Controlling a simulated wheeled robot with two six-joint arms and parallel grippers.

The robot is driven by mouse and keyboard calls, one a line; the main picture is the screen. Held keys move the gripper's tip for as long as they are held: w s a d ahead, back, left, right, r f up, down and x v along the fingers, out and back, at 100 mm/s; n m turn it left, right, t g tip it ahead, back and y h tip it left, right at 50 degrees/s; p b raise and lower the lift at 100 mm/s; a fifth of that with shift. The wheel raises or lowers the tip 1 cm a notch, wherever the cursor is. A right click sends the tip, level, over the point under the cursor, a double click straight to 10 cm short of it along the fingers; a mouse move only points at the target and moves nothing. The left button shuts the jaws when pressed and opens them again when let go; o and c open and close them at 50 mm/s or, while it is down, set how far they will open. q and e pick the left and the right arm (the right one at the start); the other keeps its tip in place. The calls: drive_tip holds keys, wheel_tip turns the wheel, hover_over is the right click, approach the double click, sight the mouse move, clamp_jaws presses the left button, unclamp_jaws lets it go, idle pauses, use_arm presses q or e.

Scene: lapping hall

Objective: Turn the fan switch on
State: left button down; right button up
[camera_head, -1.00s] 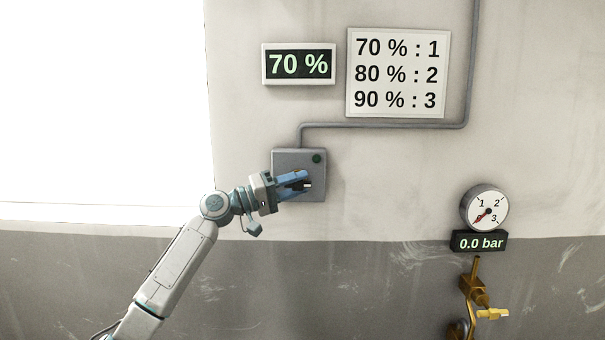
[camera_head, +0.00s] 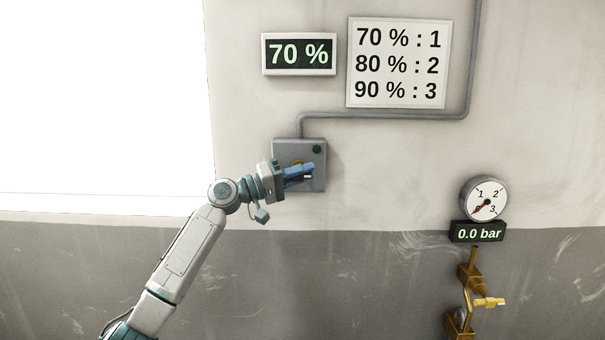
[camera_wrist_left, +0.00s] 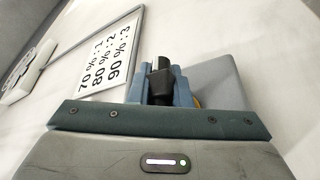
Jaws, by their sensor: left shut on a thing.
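The fan switch box (camera_head: 313,185) is a grey box on the wall, with a dark green round lamp (camera_head: 316,149) at its upper right. A yellow part (camera_head: 298,162) of the switch shows behind my fingers. My left gripper (camera_head: 311,173) is in front of the box, its blue fingers pointing right in the head view. In the left wrist view the fingers are shut on a black switch handle (camera_wrist_left: 162,80), and the grey box (camera_wrist_left: 218,80) stands behind them. The fingers hide most of the switch, so its exact position is unclear. My right gripper is not in view.
A display (camera_head: 299,54) reads 70 %. A sign (camera_head: 398,62) beside it lists 70, 80 and 90 % with 1, 2 and 3. At the right are a gauge (camera_head: 484,198), a 0.0 bar display (camera_head: 479,233) and a brass valve (camera_head: 487,302).

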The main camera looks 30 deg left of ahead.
use_arm(q)
drive_tip(key=shift+r+g+y+p, duration=0.15)
drive_tip(key=shift+g+y+p, duration=0.15)
drive_tip(key=shift+p, duration=0.2)
drive_tip(key=m+g+y+p, duration=0.1)
drive_tip(key=g+y+p, duration=0.1)
drive_tip(key=p, duration=0.2)
drive_tip(key=g+y+p, duration=0.1)
drive_tip(key=g+p, duration=0.1)
drive_tip(key=p, duration=0.3)
drive_tip(key=m+g+y+p, duration=0.1)
drive_tip(key=y+p, duration=0.1)
drive_tip(key=p, duration=0.3)
drive_tip(key=shift+f+m+g+y, duration=0.25)
drive_tip(key=shift+m+g+y, duration=0.05)
drive_tip(key=shift+g, duration=0.1)
drive_tip(key=shift+f+g+y+p, duration=0.45)
drive_tip(key=shift+y+p, duration=0.25)
drive_tip(key=shift+p, duration=0.45)
drive_tip(key=c, duration=1.3)
unclamp_jaws()
drive_tip(key=shift+c, duration=0.2)
drive_tip(key=shift+s+a+r, duration=0.1)
drive_tip(key=shift+a, duration=0.05)
